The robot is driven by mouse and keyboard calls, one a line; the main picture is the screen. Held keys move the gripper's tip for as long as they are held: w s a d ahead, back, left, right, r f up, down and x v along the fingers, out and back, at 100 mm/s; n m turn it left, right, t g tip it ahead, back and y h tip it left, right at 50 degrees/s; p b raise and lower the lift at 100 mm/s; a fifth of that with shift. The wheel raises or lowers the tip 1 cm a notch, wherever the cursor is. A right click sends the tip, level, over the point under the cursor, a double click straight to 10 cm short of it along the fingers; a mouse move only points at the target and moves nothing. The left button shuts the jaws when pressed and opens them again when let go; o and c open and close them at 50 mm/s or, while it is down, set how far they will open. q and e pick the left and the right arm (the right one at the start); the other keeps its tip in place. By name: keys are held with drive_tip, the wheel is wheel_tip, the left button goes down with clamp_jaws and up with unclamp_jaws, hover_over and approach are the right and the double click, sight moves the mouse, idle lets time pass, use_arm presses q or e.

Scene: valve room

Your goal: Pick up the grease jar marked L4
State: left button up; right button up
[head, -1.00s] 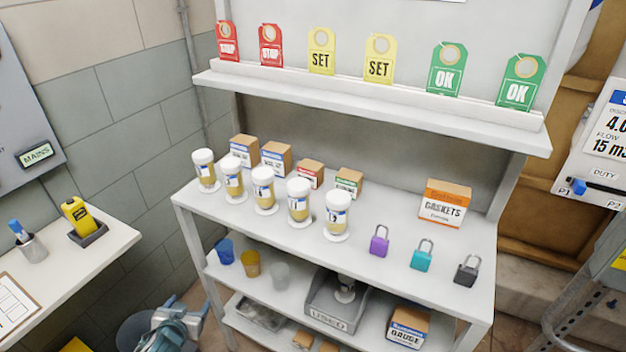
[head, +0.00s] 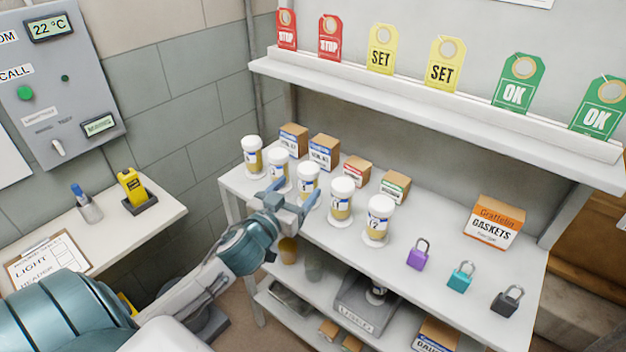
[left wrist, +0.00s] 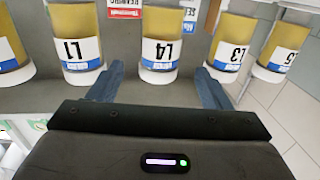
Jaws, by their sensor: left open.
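The grease jar marked L4 (head: 308,177) stands upright in the middle of the row of jars on the rack's top shelf. In the left wrist view, upside down, its L4 label shows on the jar (left wrist: 160,45), centred between my fingers. My left gripper (head: 294,194) is open and empty, right in front of this jar. My right gripper is not in view.
Jar L1 (left wrist: 80,45) and jar L3 (left wrist: 232,42) stand close on either side, near my fingertips. Jar L2 (head: 379,218) and another jar (head: 252,156) end the row. Small boxes (head: 325,151) stand behind. A purple padlock (head: 418,256) and gasket box (head: 495,224) are right.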

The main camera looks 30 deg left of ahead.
sight(312, 171)
use_arm(q)
drive_tip(key=shift+w+a+r, duration=0.1)
drive_tip(key=shift+w+r, duration=0.05)
drive_tip(key=shift+w, duration=0.8)
drive_tip(key=w+p, duration=0.1)
drive_tip(key=w, duration=0.1)
drive_tip(key=w+p, duration=0.2)
drive_tip(key=w, duration=0.1)
drive_tip(key=shift+a+r, duration=0.15)
drive_tip(key=shift+w, duration=0.45)
drive_tip(key=c, duration=1.3)
